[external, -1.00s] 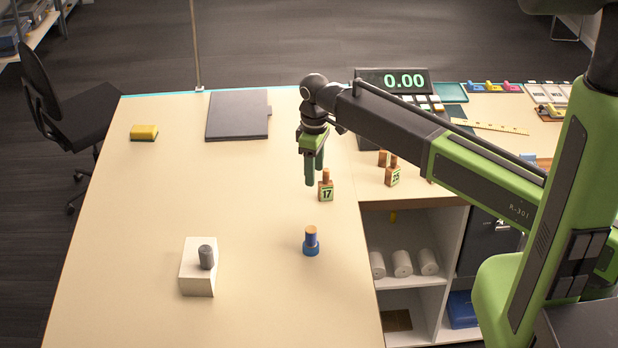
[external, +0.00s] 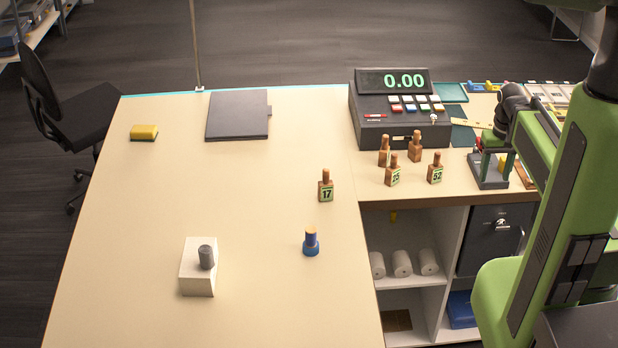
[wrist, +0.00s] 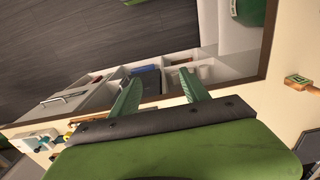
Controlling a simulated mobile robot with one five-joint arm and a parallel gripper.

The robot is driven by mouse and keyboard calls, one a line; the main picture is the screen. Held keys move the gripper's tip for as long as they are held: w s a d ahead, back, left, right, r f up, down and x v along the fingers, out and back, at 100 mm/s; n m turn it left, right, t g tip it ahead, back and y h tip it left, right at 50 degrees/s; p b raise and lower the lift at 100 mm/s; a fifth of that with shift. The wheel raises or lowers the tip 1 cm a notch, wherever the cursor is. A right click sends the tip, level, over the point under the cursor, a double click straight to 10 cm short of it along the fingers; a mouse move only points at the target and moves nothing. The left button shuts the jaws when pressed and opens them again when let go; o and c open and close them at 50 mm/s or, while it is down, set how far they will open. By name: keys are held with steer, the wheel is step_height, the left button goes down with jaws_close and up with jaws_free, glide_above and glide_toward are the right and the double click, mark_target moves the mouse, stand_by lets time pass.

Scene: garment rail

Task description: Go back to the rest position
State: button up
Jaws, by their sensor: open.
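My gripper (external: 494,166) is at the right end of the counter, with my arm folded back close to my green column. Its two green fingers point down and stand apart, with nothing between them. A dark block lies below or behind the fingers; I cannot tell if they touch it. In the wrist view my gripper (wrist: 158,92) shows both fingers spread above the counter's edge, with open shelving beyond. No separate task object is named.
Wooden tag blocks stand near the cash register (external: 402,105), among them block 52 (external: 435,170) and block 35 (external: 393,173). Block 17 (external: 326,188), a blue stamp (external: 311,243) and a white box (external: 197,275) stand on the left counter, which is mostly clear.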

step_height(320, 180, down, 16)
steer(key=b, duration=1.5)
steer(key=shift+f, duration=0.25)
